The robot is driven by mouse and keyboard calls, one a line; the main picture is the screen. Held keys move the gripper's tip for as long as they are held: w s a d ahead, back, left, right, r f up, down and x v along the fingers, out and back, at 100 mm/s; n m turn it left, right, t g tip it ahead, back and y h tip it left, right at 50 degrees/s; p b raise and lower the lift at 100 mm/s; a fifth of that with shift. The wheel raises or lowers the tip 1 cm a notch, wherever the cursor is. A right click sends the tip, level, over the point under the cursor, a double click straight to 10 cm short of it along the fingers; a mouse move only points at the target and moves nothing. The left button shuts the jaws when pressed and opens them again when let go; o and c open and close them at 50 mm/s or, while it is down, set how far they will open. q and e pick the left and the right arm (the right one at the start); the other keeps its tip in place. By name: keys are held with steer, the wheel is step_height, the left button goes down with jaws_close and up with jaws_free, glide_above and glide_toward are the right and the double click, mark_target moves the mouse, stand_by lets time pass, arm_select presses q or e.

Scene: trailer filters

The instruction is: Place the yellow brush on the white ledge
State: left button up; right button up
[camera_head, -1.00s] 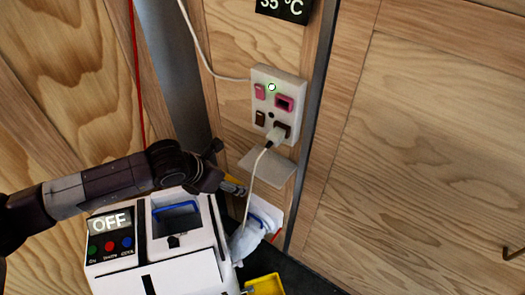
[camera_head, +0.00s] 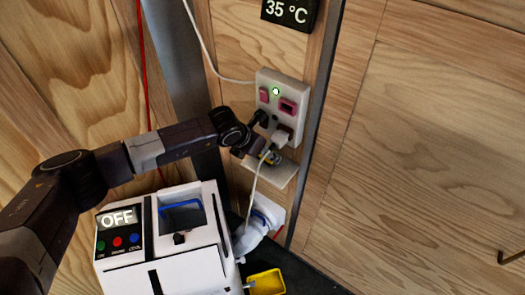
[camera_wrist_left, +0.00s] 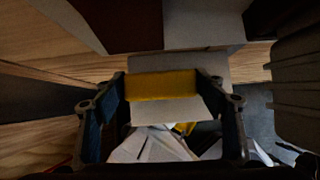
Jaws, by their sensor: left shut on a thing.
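The yellow brush (camera_wrist_left: 162,86) shows as a yellow block in the left wrist view. My left gripper (camera_head: 268,156) is shut on it, with one finger at each end of the block. In the head view the brush is mostly hidden by the gripper and a white cable. The white ledge (camera_head: 284,174) juts from the wall below the socket panel. It also shows behind and below the brush in the left wrist view (camera_wrist_left: 165,111). The gripper is over the ledge's left part. I cannot tell whether the brush touches the ledge. My right gripper is not in view.
A socket panel (camera_head: 281,103) with a plugged-in white cable (camera_head: 254,190) is close to the gripper. A white machine marked OFF (camera_head: 190,255) stands below the arm. A yellow container (camera_head: 266,282) and a white-blue item (camera_head: 262,222) are below the ledge.

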arm_select(q)
steer(key=shift+a+f, duration=0.1)
steer(key=shift+f, duration=0.2)
steer(key=shift+s, duration=0.1)
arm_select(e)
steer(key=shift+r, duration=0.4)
arm_select(q)
steer(key=shift+f, duration=0.1)
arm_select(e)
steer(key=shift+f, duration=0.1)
arm_select(q)
steer(key=shift+f, duration=0.15)
steer(key=o, duration=1)
steer(key=shift+r, duration=0.2)
